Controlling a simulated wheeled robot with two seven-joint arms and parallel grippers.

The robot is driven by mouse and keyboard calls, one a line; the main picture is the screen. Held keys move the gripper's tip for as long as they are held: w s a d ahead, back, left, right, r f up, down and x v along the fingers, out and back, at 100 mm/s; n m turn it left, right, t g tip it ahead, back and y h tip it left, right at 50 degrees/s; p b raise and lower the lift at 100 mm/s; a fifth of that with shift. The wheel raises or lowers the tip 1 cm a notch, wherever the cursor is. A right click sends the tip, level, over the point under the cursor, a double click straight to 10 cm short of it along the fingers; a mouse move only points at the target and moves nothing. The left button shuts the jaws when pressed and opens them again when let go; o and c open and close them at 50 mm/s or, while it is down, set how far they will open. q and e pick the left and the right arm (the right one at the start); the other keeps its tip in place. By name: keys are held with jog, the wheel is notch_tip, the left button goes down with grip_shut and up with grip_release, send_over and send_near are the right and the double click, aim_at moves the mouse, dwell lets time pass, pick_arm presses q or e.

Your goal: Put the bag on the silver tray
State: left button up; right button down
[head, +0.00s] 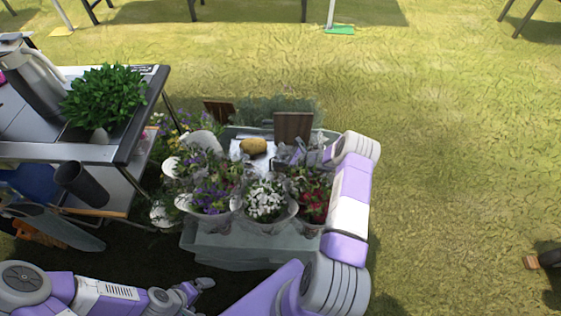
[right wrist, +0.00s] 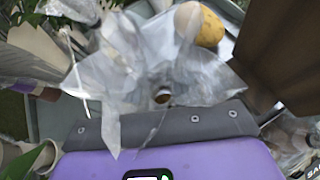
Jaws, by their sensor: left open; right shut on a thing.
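A clear, crinkled plastic bag (right wrist: 130,60) fills the middle of the right wrist view, directly in front of my right gripper (right wrist: 163,98). The gripper is shut on the bag; its fingertips are largely hidden by the plastic. In the head view the greyish bag (head: 298,152) shows only in part, beside the end of my right arm and behind the flower pots. A pale, shiny surface (head: 237,152) that may be the silver tray lies just left of it, under a yellow-brown lump (head: 254,146). My left gripper (head: 205,284) is open and empty, low in front of the stand.
Pots of purple, white (head: 265,200) and red flowers crowd the front of the grey stand (head: 235,250). A brown board (head: 293,127) stands behind the bag. A table with a leafy plant (head: 104,97) and jug is at left.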

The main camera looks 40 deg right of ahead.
jog(key=shift+w+f, duration=0.1)
jog(key=shift+f, duration=0.1)
jog(key=shift+f, duration=0.15)
jog(key=c, duration=0.8)
grip_release()
jog(key=shift+o, duration=0.2)
jog(key=shift+r, duration=0.3)
jog(key=p+v, duration=0.3)
jog(key=v, duration=0.9)
jog(key=shift+f, duration=0.2)
